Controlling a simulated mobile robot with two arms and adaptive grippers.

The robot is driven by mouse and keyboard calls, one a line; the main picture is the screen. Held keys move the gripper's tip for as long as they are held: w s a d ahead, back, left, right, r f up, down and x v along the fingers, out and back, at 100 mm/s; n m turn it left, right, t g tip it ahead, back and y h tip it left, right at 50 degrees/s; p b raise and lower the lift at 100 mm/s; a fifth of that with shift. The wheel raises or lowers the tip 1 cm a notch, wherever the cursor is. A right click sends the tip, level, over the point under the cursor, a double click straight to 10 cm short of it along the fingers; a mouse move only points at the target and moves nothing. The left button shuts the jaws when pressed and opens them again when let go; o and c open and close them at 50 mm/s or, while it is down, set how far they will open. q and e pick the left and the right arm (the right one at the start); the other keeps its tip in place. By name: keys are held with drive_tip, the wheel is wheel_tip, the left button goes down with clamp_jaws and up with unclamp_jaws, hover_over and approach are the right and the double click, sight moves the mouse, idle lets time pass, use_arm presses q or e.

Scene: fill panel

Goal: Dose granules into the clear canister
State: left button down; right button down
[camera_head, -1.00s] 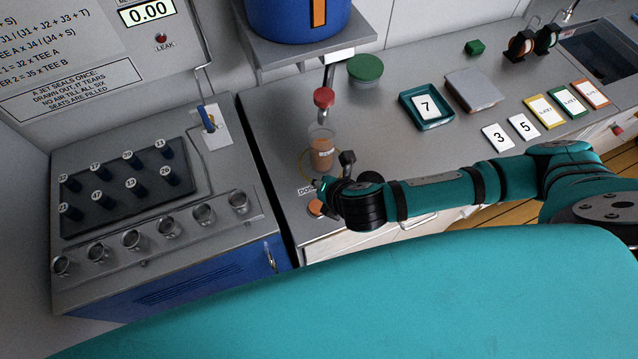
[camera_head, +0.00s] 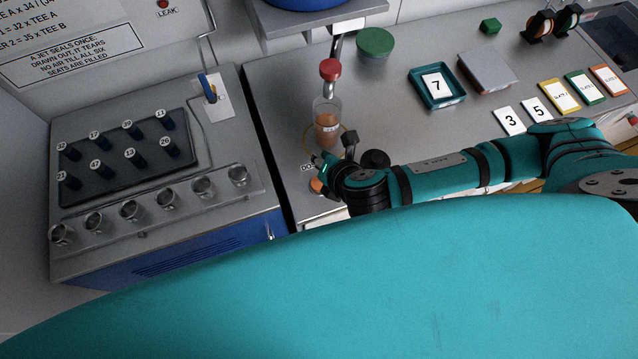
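The clear canister (camera_head: 327,122) stands upright on the counter under a red-capped spout (camera_head: 329,69), inside a yellow ring mark. It holds brown-orange granules in its lower part, with clear wall above them. My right gripper (camera_head: 335,152) is just in front of the canister, low over the counter. Its fingers are small and dark here, so I cannot tell whether they are open or shut. An orange button (camera_head: 316,187) beside a partly hidden label shows just left of the gripper's wrist. My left gripper is not in view.
A panel of numbered dark pegs (camera_head: 123,157) with several metal cups in front stands at the left. A green lid (camera_head: 375,42), a teal tray (camera_head: 462,98) with a card 7, a grey block (camera_head: 488,72) and several cards lie along the counter.

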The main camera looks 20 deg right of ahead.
drive_tip(key=b, duration=0.4)
hover_over(319, 184)
drive_tip(key=f, duration=0.2)
drive_tip(key=d+f, duration=0.1)
drive_tip(key=f, duration=0.1)
drive_tip(key=shift+w, duration=0.15)
drive_tip(key=shift+f, duration=0.45)
drive_tip(key=shift+f+b, duration=0.5)
drive_tip(key=shift+f, duration=0.3)
drive_tip(key=shift+f, duration=0.2)
drive_tip(key=shift+f, duration=0.2)
